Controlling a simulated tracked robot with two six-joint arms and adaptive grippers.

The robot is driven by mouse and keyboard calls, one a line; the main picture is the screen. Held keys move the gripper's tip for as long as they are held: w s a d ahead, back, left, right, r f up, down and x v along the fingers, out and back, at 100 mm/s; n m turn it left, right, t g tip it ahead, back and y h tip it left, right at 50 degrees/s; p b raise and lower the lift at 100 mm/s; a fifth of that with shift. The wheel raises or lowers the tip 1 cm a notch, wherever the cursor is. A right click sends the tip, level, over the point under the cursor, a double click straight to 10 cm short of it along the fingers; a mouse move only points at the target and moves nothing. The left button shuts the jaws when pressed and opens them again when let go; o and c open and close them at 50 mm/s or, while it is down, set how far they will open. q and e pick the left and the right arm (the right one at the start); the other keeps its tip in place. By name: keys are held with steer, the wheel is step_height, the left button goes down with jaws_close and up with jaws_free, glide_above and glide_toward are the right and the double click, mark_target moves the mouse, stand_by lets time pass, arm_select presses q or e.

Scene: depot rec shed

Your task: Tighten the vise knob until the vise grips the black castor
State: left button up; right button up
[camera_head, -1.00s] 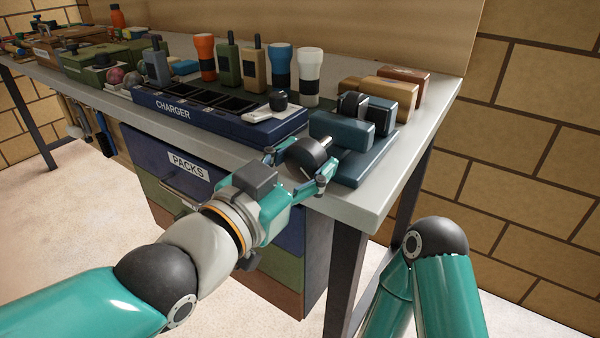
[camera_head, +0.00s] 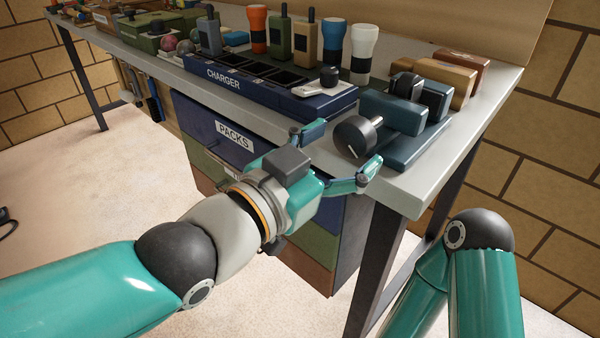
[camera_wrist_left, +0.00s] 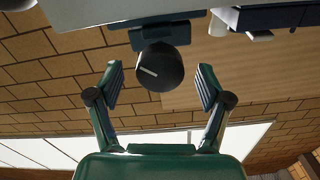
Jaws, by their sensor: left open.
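The blue-grey vise (camera_head: 408,118) stands at the right end of the bench. Its black knob (camera_head: 355,138), with a pale line on its face, sticks out at the front on a short metal screw. The black castor (camera_head: 405,84) sits between the vise jaws, partly hidden by the front jaw; I cannot tell whether both jaws touch it. My left gripper (camera_head: 341,151) is open and empty, just in front of the knob. In the left wrist view the knob (camera_wrist_left: 160,67) lies centrally beyond and between the spread fingers (camera_wrist_left: 161,84). My right gripper is out of view.
A blue charger (camera_head: 268,90) with a light-coloured item and black knob on it stands left of the vise. Wooden-coloured blocks (camera_head: 440,80) lie behind the vise. Torches and radios line the back. A drawer unit marked PACKS (camera_head: 234,137) is under the bench edge.

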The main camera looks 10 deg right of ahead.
arm_select(q)
steer(key=v, duration=0.9)
steer(key=shift+s+a, duration=0.1)
steer(key=shift+a, duration=0.05)
steer(key=w+a+f+n+y, duration=0.35)
steer(key=w+f, duration=0.55)
steer(key=f, duration=0.6)
steer(key=w+a+f+n+g+y, duration=0.1)
steer(key=a+f+n+g+y, duration=0.15)
steer(key=f, duration=0.65)
steer(key=w+a+f+n+g+y, duration=0.1)
steer(key=a+f+y, duration=0.15)
steer(key=f, duration=0.65)
steer(key=s+a+f+n+g, duration=0.2)
steer(key=s+a+f, duration=0.1)
steer(key=f, duration=0.5)
steer(key=s+a+f+n+g, duration=0.1)
steer(key=s+a+f+n, duration=0.15)
steer(key=f, duration=0.55)
steer(key=s+a+f+n+g+y, duration=0.1)
steer(key=s+f+n+g+y, duration=0.2)
steer(key=s+f, duration=0.85)
step_height(320, 180, up, 32)
steer(key=h+p, duration=0.1)
steer(key=p, duration=3)
steer(key=shift+a+g, duration=0.4)
steer(key=shift+g, duration=0.05)
